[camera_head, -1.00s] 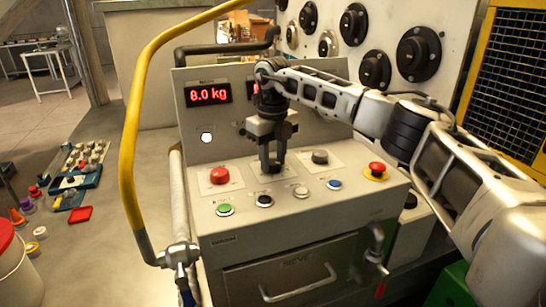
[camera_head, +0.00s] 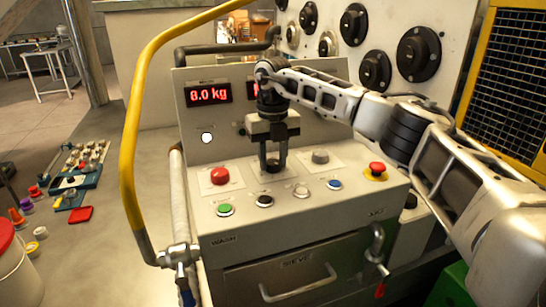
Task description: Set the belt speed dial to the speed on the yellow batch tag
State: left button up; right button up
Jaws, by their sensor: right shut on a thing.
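My right gripper (camera_head: 273,161) points straight down on the sloped control panel (camera_head: 240,192). It is shut on the middle knob of the back row, which its fingers largely hide. The label and pointer of this knob cannot be read. A red knob (camera_head: 219,176) sits to its left and a grey knob (camera_head: 320,157) to its right. No yellow batch tag can be made out. My left gripper is not in view.
A green button (camera_head: 225,210), a black one (camera_head: 264,201), a white one (camera_head: 300,191) and a blue one (camera_head: 334,184) line the front. A red emergency stop (camera_head: 376,170) is at the right. A yellow rail (camera_head: 129,130) rises at the left.

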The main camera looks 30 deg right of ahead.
aim_at(273, 162)
jog(key=shift+r, duration=0.1)
jog(key=o, duration=1)
notch_tip(273, 162, up, 16)
jog(key=shift+b, duration=0.35)
